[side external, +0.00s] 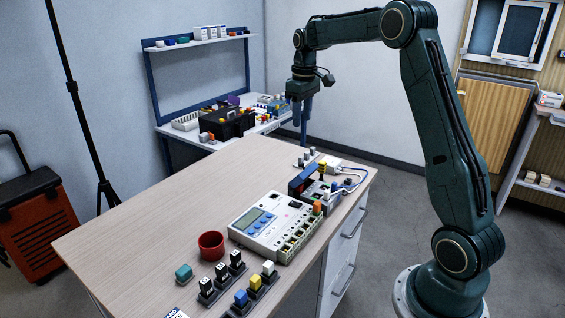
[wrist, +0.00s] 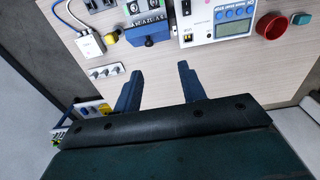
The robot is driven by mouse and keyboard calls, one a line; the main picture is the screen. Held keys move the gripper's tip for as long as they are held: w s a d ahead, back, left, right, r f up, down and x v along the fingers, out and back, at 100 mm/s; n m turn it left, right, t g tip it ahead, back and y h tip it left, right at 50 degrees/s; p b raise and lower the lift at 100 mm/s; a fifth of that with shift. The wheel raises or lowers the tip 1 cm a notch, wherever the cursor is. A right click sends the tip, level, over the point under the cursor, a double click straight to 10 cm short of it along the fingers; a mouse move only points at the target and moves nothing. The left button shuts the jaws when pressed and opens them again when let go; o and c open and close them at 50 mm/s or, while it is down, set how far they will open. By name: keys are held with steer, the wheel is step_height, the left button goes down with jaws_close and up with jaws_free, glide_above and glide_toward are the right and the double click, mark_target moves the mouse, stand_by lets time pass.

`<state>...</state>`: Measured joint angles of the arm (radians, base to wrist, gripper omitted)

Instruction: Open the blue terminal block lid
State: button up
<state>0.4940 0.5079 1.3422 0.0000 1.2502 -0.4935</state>
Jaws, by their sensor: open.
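The terminal block (side external: 319,190) is a small grey unit near the table's far right corner. Its blue lid (side external: 301,179) appears as a blue panel along the block's left side. Grey parts of the block show beside it, but the lid's exact angle is hard to tell. In the wrist view my gripper (wrist: 160,70) is open and empty.
A white meter (side external: 274,225) stands close beside the block. A white box (wrist: 90,44) with cables and a small grey strip (wrist: 105,71) are near the block. A red cup (side external: 211,245) and a teal block (side external: 184,272) are nearer the camera. The table's left half (side external: 150,215) is clear.

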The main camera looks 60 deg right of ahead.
steer(key=s+a+r+t, duration=0.1)
steer(key=s+a+r, duration=0.2)
steer(key=a, duration=0.3)
steer(key=s+a+r, duration=0.4)
steer(key=s+a, duration=0.1)
steer(key=a, duration=0.2)
steer(key=shift+s+r+t+h, duration=0.2)
steer(key=shift+r+t+h, duration=0.1)
steer(key=shift+t, duration=0.1)
steer(key=shift+d, duration=0.1)
steer(key=w+d+f+g, duration=0.1)
steer(key=w+d+f, duration=0.4)
steer(key=d, duration=0.3)
steer(key=w+d+f+g, duration=0.1)
steer(key=w+d+f, duration=0.4)
steer(key=d, duration=0.3)
steer(key=shift+f+y, duration=0.15)
steer(key=shift+y, duration=0.25)
steer(key=shift+f, duration=0.1)
step_height(320, 180, down, 14)
steer(key=shift+r, duration=0.15)
